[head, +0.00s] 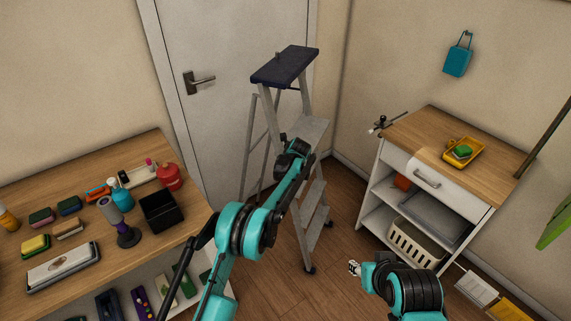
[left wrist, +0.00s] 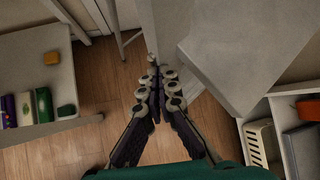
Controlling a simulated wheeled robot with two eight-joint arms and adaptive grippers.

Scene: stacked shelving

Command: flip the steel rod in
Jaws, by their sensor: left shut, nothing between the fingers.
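A thin metallic rod with dark parts (head: 384,123) sits at the left corner of the cabinet top in the head view; it is small, and I cannot tell for sure that it is the steel rod. My left gripper (head: 291,147) is in front of the grey stepladder (head: 311,130), to the left of and apart from that rod. In the left wrist view my left gripper (left wrist: 153,92) is shut and empty, beside a large grey ladder surface (left wrist: 245,55). The rod is not clearly seen there. My right gripper (head: 354,268) is low, in front of the cabinet, its fingers partly hidden.
The wood-topped cabinet (head: 407,133) carries a yellow tray (head: 476,150) and has an open shelf with a white basket (head: 411,244). A workbench (head: 75,178) with a black bin (head: 161,211) and bottles stands left. The stepladder stands between the two, before the door (head: 214,50).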

